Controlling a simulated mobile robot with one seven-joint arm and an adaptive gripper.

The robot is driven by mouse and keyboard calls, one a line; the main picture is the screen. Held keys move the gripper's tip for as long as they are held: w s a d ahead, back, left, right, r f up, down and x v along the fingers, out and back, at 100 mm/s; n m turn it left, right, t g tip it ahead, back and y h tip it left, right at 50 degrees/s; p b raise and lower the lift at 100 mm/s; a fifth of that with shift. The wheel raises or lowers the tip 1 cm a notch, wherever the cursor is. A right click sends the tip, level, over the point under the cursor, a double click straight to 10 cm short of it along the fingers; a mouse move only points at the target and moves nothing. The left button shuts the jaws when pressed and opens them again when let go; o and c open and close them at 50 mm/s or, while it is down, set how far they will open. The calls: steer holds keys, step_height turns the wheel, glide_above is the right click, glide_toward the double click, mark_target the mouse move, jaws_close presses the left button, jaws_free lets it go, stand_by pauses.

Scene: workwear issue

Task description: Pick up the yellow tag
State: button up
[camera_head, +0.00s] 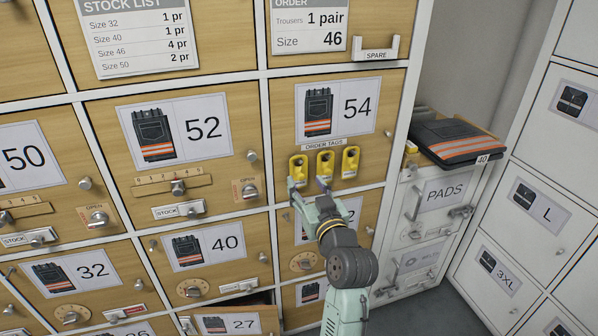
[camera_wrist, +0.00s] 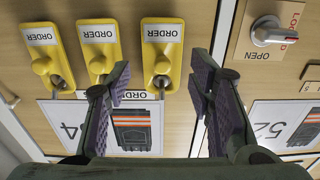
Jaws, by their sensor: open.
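Three yellow tags, each with a white ORDER label, hang in a row under the ORDER TAGS strip (camera_head: 324,145) on the door marked 54. In the head view they are the left tag (camera_head: 298,168), the middle tag (camera_head: 325,164) and the right tag (camera_head: 350,162). My gripper (camera_head: 308,187) is open just below the left and middle tags. The wrist view is upside down; there my gripper (camera_wrist: 160,82) has its fingers spread, with the left tag (camera_wrist: 162,50) in line with the gap. Nothing is held. I cannot tell whether a finger touches a tag.
Wooden doors marked 52 (camera_head: 175,140) and 40 (camera_head: 207,246) lie to the left, with knobs standing out. A red-lettered dial (camera_wrist: 272,36) shows in the wrist view. A folded dark garment (camera_head: 453,142) lies on the PADS cabinet (camera_head: 440,190) at right. A drawer marked 27 (camera_head: 232,322) is ajar.

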mark_target(301, 180)
steer(key=p+x, duration=0.1)
steer(key=x, duration=0.3)
steer(key=shift+w+a, duration=0.15)
steer(key=shift+c, duration=0.3)
steer(key=c, duration=0.5)
